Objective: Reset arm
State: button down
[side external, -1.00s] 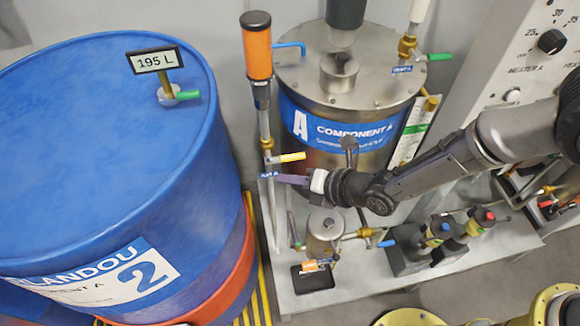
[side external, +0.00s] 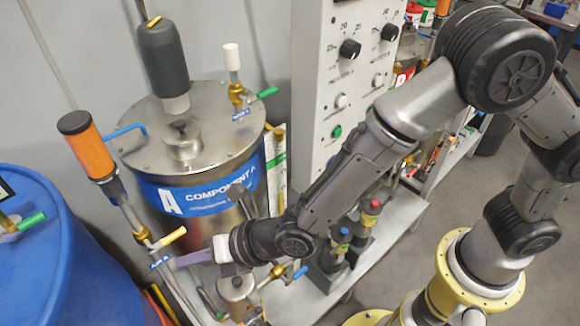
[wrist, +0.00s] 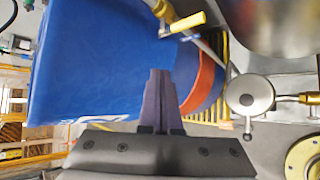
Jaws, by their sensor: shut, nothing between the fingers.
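My gripper (side external: 188,258) has purple-grey fingers pressed together with nothing between them. In the side view it points left, with its tips close to the vertical pipe by the yellow valve handle (side external: 172,236). It appears in front of the lower part of the steel Component A tank (side external: 195,150); the exact gap cannot be told. In the wrist view the closed fingers (wrist: 159,74) point up the picture across the blue drum (wrist: 100,60), below the yellow valve handle (wrist: 184,23). My arm reaches in from the right, bent at its joints.
A small metal pot (side external: 237,290) stands just below my wrist. Dark pumps with red and blue caps (side external: 350,235) stand on the bench right of it. A grey control panel (side external: 345,90) rises behind my arm. The blue drum (side external: 60,270) is at the left.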

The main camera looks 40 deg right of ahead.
jog(key=w+d+r+m+t, duration=0.2)
jog(key=w+d+r, duration=0.35)
jog(key=r, duration=0.25)
jog(key=w+d+r+m+t, duration=0.2)
jog(key=w+d+r, duration=0.2)
jog(key=d+r, duration=0.25)
jog(key=s+d+r+m+h, duration=0.3)
jog(key=d+r+m, duration=0.3)
jog(key=d+r, duration=0.6)
jog(key=s+d+f+m+g+h, duration=0.1)
jog(key=s+d+f+m+h, duration=0.15)
jog(key=s+d+m, duration=0.9)
jog(key=s+d+f+m+g+h, duration=0.1)
jog(key=s+d+f+m+g, duration=0.1)
jog(key=s, duration=0.5)
jog(key=s+d+f+m+g, duration=0.3)
jog(key=s+f+m, duration=0.3)
jog(key=m, duration=0.3)
jog(key=shift+s+g+h, duration=0.35)
jog(key=shift+s+g, duration=0.05)
jog(key=shift+s, duration=0.2)
